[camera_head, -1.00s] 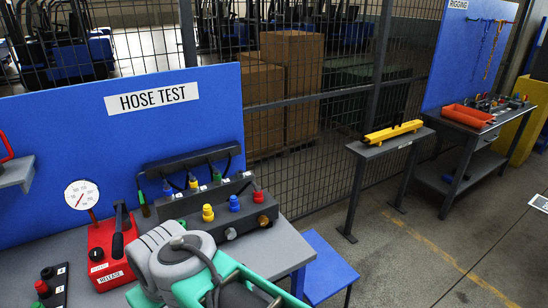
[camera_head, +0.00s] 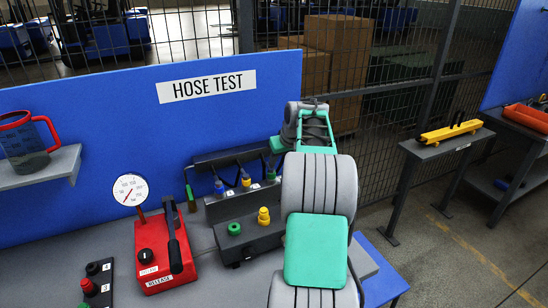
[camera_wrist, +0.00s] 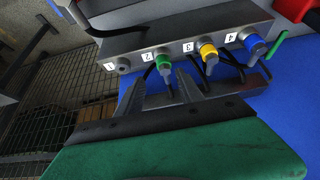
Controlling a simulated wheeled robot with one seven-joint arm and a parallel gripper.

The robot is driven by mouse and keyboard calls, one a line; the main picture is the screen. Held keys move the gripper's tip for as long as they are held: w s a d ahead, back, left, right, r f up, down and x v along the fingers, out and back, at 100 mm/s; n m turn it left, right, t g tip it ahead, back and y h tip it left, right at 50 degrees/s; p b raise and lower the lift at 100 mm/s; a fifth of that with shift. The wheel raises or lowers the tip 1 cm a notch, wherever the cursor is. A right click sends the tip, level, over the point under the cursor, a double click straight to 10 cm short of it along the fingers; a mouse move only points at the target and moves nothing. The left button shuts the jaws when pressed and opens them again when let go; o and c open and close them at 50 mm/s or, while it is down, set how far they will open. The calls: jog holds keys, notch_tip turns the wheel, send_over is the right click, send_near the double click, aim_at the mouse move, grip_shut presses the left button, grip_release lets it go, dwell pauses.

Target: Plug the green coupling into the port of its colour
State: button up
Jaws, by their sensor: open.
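The green coupling (camera_wrist: 163,60) sits in the rack at the slot marked 2, its hose hanging below, in the wrist view. In the head view it shows small beside my arm (camera_head: 270,174). My gripper (camera_wrist: 184,64) is open and empty. In the head view my arm mostly hides the gripper. The green port (camera_head: 234,228) is on top of the dark block, left of the yellow port (camera_head: 263,215).
The blue coupling (camera_wrist: 251,42) sits at slot 4; slot 1 (camera_wrist: 123,66) holds no coupling. A red pump (camera_head: 160,252) with a gauge stands left of the block. A jug (camera_head: 25,143) is on the left shelf. The blue panel (camera_head: 110,115) rises behind the rack.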

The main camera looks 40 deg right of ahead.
aim_at(273, 173)
jog(key=x, duration=0.3)
jog(key=b+x, duration=0.1)
jog(key=x, duration=0.2)
jog(key=b+x, duration=0.1)
jog(key=x, duration=0.2)
jog(key=shift+w+a+f, duration=0.25)
jog(key=shift+f, duration=0.05)
grip_shut()
dwell(0.5)
